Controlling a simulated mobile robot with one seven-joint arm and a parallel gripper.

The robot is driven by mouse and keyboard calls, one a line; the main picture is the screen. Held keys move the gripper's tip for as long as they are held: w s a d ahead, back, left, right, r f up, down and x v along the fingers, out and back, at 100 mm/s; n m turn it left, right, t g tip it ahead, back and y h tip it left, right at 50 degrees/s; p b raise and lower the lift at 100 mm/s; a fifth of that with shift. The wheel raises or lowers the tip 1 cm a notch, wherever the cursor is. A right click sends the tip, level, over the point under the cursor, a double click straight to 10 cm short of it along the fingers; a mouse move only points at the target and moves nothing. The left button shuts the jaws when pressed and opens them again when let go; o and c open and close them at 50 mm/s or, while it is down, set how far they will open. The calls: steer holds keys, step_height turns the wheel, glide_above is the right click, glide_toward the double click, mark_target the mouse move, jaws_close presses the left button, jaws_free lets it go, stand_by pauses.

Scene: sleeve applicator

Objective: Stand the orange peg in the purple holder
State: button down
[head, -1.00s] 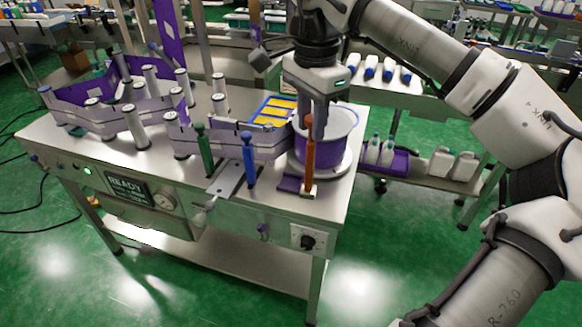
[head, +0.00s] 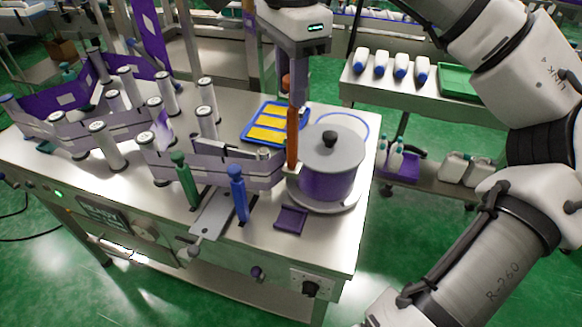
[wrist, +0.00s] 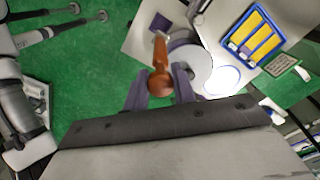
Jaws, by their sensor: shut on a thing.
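The orange peg (head: 292,138) hangs about upright from my gripper (head: 293,90), its pale foot down. In the wrist view the peg (wrist: 160,68) is between the two fingers of my gripper (wrist: 161,88), which are shut on it. The purple holder (head: 291,219) is a small, dark square piece near the table's front right. It looks empty, and the peg's foot is apart from it, above and behind it in the head view. In the wrist view a purple patch that looks like the holder (wrist: 161,23) shows beyond the peg's foot.
A lidded purple pot (head: 328,165) stands close right of the peg. A blue peg (head: 239,195) and a green peg (head: 185,180) stand left of the holder. A guide rail (head: 225,168) runs behind them. A blue-framed tray (head: 273,125) lies behind. The table front around the holder is clear.

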mark_target(291, 159)
step_height(291, 159, down, 15)
steer(key=shift+r+p, duration=0.1)
steer(key=shift+p, duration=0.55)
steer(key=shift+f, duration=0.25)
steer(key=c, duration=1.1)
jaws_free()
steer(key=shift+c, duration=0.2)
step_height(291, 159, up, 12)
steer(key=shift+r+b, duration=0.2)
steer(key=shift+b, duration=0.35)
